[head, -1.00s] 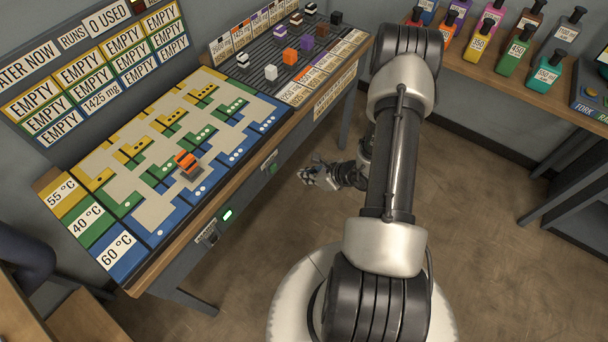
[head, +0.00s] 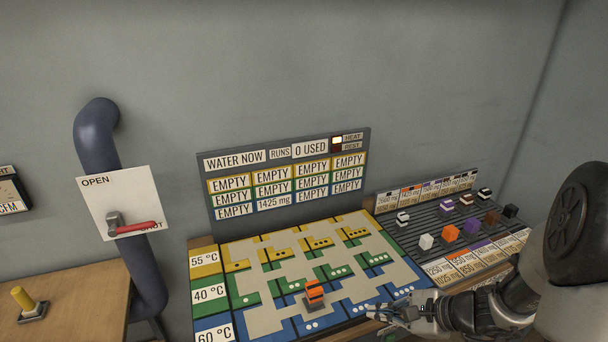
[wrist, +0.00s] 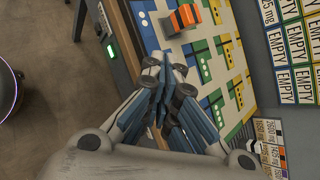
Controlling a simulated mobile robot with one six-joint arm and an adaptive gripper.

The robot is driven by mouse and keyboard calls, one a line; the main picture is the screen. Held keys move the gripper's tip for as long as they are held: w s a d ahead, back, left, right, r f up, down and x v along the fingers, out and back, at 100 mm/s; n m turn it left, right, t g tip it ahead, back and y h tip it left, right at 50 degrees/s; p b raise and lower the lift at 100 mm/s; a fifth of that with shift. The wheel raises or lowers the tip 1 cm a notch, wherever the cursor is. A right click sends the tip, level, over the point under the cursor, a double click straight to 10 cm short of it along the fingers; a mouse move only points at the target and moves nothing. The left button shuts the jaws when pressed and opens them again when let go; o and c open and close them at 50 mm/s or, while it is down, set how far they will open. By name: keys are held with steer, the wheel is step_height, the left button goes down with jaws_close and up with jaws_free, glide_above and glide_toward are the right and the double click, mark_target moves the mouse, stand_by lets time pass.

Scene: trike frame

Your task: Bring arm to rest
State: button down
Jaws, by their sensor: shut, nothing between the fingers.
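My gripper (head: 402,309) is at the front right edge of the colored board (head: 268,322) in the head view, with my arm coming in from the right. In the wrist view my gripper (wrist: 168,75) has its fingers together, with nothing between them. An orange-and-black striped piece on a grey base (head: 314,292) stands on the board to the left of my gripper. It also shows near the top of the wrist view (wrist: 184,18), apart from the fingers.
A ridged rack (head: 440,222) with several small colored blocks stands right of the board. A sign panel (head: 290,172) rises behind the board. Bare floor (wrist: 45,70) shows in the wrist view.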

steer(key=s+a+r+n+g+h, duration=0.2)
steer(key=s+a+r+n, duration=0.2)
steer(key=s+r+n, duration=0.35)
steer(key=s+a+r+n+g+h, duration=0.2)
steer(key=s+a+r+n, duration=0.2)
steer(key=s+r+n, duration=0.3)
steer(key=s+d+r+n+t+h, duration=0.2)
steer(key=s+d+r+n+h, duration=0.1)
steer(key=s, duration=0.3)
steer(key=shift+s+d+n+h, duration=0.3)
steer(key=shift+s+d+n, duration=0.05)
steer(key=shift+d+n, duration=0.35)
steer(key=shift+a+r, duration=0.1)
stand_by(4.2)
